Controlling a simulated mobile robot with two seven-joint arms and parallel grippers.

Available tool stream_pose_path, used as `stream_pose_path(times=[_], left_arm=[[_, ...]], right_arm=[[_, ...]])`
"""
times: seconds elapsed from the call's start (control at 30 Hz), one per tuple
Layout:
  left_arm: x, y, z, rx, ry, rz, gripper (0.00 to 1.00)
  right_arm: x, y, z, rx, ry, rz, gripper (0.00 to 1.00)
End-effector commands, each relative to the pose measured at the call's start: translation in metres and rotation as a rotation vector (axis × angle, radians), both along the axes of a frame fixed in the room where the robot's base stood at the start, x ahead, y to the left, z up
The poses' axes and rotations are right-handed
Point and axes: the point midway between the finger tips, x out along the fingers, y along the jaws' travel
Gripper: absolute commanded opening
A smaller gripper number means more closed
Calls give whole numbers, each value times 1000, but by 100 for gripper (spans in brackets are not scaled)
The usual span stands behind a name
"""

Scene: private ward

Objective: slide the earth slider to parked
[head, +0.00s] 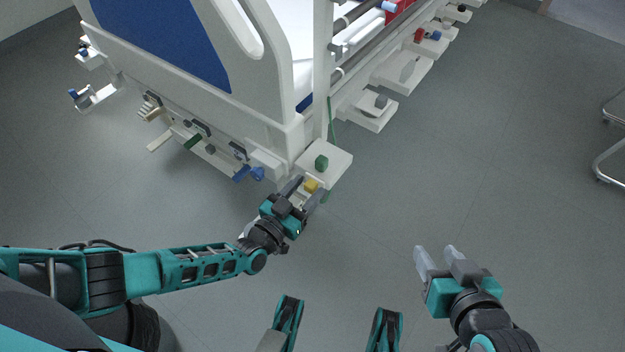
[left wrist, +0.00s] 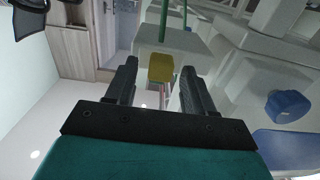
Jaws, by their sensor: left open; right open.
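A yellow block-shaped knob (head: 311,185) sits at the corner of the bed's foot end, just below a white corner plate (head: 338,160). My left gripper (head: 306,190) is open, with its fingers on either side of the knob. In the left wrist view the yellow knob (left wrist: 160,67) shows between the two spread fingers, with gaps at both sides. No label is readable, so I cannot tell for sure that this is the earth slider. My right gripper (head: 436,251) is open and empty over bare floor.
A blue knob (head: 257,173) and several other fittings line the bed's foot end. The floor (head: 440,170) right of the bed is clear. A metal-legged stand (head: 603,165) is at the far right.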

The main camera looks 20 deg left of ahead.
Motion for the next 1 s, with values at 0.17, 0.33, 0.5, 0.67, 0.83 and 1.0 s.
stream_pose_path(times=[0.17, 0.33, 0.5, 0.67, 0.83, 1.0], left_arm=[[0, 0, 0, 0, 0, 1, 53], [0, -1, 0, 0, -1, 1, 53], [0, -1, 0, 0, -1, 0, 39], [0, -1, 0, 0, -1, 0, 24], [0, -1, 0, -1, -1, 0, 7], [0, -1, 0, -1, -1, 0, 0]], right_arm=[[0, 0, 0, 0, -1, 0, 48], [0, 0, 0, 0, -1, 0, 48], [0, 0, 0, 0, -1, 0, 48], [0, 0, 0, 1, -1, 1, 48], [0, 1, 0, 1, -1, 1, 48], [0, 1, 0, 1, 0, 0, 48]])
